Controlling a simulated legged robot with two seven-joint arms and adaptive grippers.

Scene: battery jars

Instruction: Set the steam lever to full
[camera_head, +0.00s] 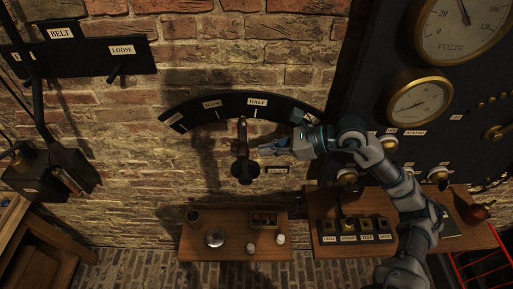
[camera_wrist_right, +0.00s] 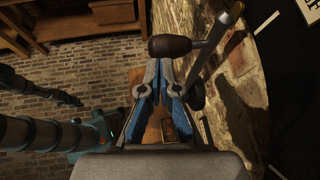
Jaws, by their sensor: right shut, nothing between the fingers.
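The steam lever (camera_head: 242,150) stands almost upright on a dark round pivot on the brick wall, beside a small plate that seems to read STEAM (camera_head: 277,170). Its tip points just left of the HALF label (camera_head: 257,101) on a black arc scale (camera_head: 230,104). The scale's right end is partly behind my right gripper. My right gripper (camera_head: 265,149) is shut and empty, just right of the lever. In the right wrist view, the lever's dark brown knob (camera_wrist_right: 170,46) is close beyond the blue fingertips (camera_wrist_right: 158,68). I cannot tell whether they touch. My left gripper is not seen.
Below is a wooden shelf (camera_head: 190,246) with a dish, small white items and a box. A second table (camera_head: 318,200) with labelled jars stands to its right. A dark gauge panel (camera_head: 375,70) fills the upper right. A BELT/LOOSE plate (camera_head: 85,57) is upper left.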

